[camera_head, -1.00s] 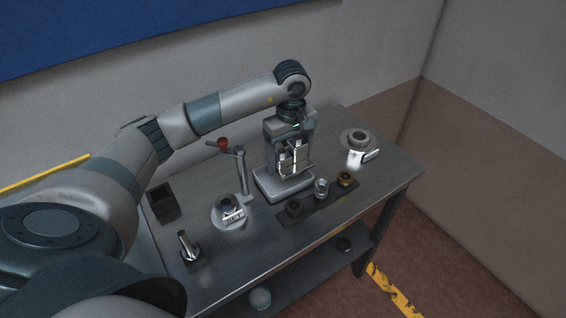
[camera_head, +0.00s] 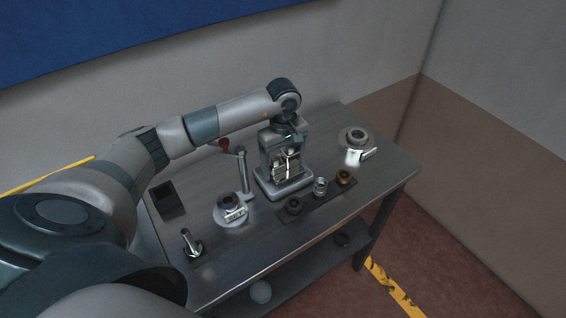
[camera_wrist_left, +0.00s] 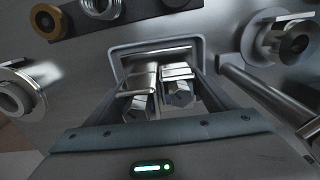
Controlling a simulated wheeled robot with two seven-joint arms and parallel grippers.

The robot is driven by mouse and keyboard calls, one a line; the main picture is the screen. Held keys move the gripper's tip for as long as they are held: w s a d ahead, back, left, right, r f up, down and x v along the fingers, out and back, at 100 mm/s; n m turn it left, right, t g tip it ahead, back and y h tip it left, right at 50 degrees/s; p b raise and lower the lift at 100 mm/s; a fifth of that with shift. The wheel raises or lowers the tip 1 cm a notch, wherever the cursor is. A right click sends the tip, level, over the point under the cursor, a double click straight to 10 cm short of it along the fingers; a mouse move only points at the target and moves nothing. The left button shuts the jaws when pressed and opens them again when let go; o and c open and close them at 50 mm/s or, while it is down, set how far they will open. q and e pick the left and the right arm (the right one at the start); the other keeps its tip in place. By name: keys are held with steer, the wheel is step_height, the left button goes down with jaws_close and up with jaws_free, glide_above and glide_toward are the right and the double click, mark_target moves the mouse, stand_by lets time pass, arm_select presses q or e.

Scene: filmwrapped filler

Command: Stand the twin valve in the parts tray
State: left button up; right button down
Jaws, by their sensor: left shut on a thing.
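The twin valve (camera_wrist_left: 160,86) is a pale metal piece with two hex ends side by side, seen from above in the left wrist view. My left gripper (camera_head: 287,168) is shut on it and points down over the parts tray. The valve (camera_head: 289,160) shows partly between the fingers in the head view. The parts tray (camera_head: 266,188) is a small grey rimmed tray on the bench; its rim (camera_wrist_left: 113,58) also shows around the valve in the wrist view. The valve's lower end is hidden, so I cannot tell whether it touches the tray floor. My right gripper is out of view.
A red-knobbed lever post (camera_head: 243,172) stands close left of the tray. A dark strip (camera_head: 318,203) with several fittings lies in front. A labelled round part (camera_head: 228,208), an upright metal fitting (camera_head: 190,243) and a dark box (camera_head: 167,198) are left; another round part (camera_head: 356,136) is right.

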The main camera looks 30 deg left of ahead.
arm_select(q)
steer(key=shift+w+f, duration=0.1)
steer(key=shift+f, duration=0.2)
steer(key=shift+f, duration=0.15)
steer(key=o, duration=1.6)
